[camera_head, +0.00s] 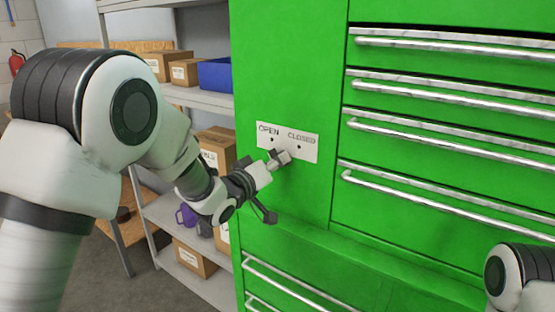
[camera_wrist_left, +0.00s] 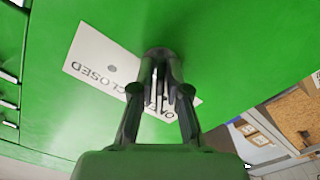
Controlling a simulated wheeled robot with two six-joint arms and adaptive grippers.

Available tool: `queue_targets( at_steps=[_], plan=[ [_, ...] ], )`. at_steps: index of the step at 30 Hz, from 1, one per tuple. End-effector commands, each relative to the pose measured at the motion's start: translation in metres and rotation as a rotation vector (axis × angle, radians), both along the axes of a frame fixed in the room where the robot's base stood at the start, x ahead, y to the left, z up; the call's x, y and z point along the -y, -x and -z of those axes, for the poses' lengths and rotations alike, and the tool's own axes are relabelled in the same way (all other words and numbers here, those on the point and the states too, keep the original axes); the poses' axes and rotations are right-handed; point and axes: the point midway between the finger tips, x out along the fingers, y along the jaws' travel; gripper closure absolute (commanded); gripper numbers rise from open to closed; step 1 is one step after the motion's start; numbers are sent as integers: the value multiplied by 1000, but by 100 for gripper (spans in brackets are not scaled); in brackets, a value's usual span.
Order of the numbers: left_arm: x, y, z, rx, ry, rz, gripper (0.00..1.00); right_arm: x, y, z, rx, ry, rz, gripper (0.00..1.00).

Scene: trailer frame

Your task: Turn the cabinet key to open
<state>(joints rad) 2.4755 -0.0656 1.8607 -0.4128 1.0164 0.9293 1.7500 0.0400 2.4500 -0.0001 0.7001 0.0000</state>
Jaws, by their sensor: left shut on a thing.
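The green cabinet (camera_head: 285,60) carries a white label plate (camera_head: 305,150) reading OPEN and CLOSED, with a small dark dot under each word. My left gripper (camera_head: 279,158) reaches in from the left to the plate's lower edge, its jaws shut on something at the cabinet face. In the left wrist view the fingers (camera_wrist_left: 160,70) close together in front of the plate (camera_wrist_left: 90,55), whose lettering appears upside down. The key itself is hidden between the fingers, so I cannot tell which word it points to. My right gripper is out of view.
Drawers with long metal handles (camera_head: 440,82) fill the cabinet's right side, and a ledge runs below. Shelves with cardboard boxes (camera_head: 186,72) and a blue bin (camera_head: 216,75) stand at the left behind my left arm. Part of my right arm shows at lower right.

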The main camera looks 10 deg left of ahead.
Motion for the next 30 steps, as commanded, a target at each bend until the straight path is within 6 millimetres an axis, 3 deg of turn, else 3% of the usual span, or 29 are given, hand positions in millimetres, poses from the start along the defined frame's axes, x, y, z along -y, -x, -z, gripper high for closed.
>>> queue_targets(
  at_steps=[9,25,26,27,30],
  plan=[
    [0,0,1,-53,119,0,100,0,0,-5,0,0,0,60],
    [0,0,2,-62,141,0,100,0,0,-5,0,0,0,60],
    [0,0,2,-62,141,0,75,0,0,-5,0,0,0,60],
    [0,0,2,-61,141,0,67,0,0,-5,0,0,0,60],
    [0,0,1,-60,141,1,67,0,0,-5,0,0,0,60]
  ],
)
